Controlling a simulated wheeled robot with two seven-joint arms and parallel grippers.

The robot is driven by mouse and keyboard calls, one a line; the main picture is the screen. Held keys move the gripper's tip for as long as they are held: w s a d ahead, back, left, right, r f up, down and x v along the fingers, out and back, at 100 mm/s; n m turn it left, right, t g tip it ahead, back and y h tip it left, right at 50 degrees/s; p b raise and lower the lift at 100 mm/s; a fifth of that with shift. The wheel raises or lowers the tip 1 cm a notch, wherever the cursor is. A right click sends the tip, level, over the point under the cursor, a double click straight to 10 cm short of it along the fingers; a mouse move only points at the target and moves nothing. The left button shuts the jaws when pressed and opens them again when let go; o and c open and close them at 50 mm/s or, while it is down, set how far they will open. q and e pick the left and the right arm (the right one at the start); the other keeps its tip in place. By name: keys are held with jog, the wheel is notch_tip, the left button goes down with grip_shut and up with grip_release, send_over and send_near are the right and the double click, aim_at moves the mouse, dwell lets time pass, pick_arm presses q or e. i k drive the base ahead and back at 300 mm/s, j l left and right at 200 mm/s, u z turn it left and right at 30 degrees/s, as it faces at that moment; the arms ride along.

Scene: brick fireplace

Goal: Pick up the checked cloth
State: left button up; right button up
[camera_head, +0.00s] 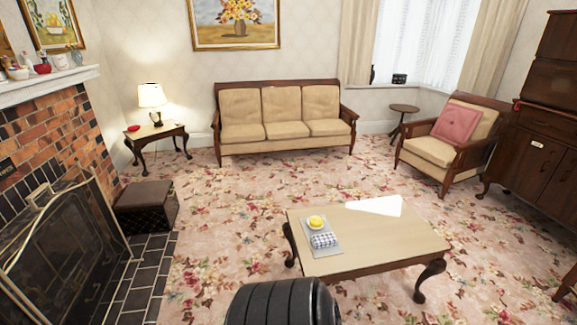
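The checked cloth (323,240) is a small folded bundle in a dark and white check. It lies on a light grey mat (322,251) at the left end of the low coffee table (372,238). A yellow object (316,222), round and low, sits just behind the cloth on the same mat. Neither of my grippers shows in the head view. A dark ribbed part at the bottom centre seems to be mine.
Floral carpet is open left of and behind the coffee table. A brick fireplace (45,140) with a screen (62,262) and a dark box stool (147,205) stand left. A sofa (282,115) is at the back, an armchair (450,140) and cabinet (535,150) right.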

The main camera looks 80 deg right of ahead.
aim_at(323, 240)
jog(key=z, duration=3.1)
jog(key=i+j+z, duration=0.25)
jog(key=i, duration=0.3)
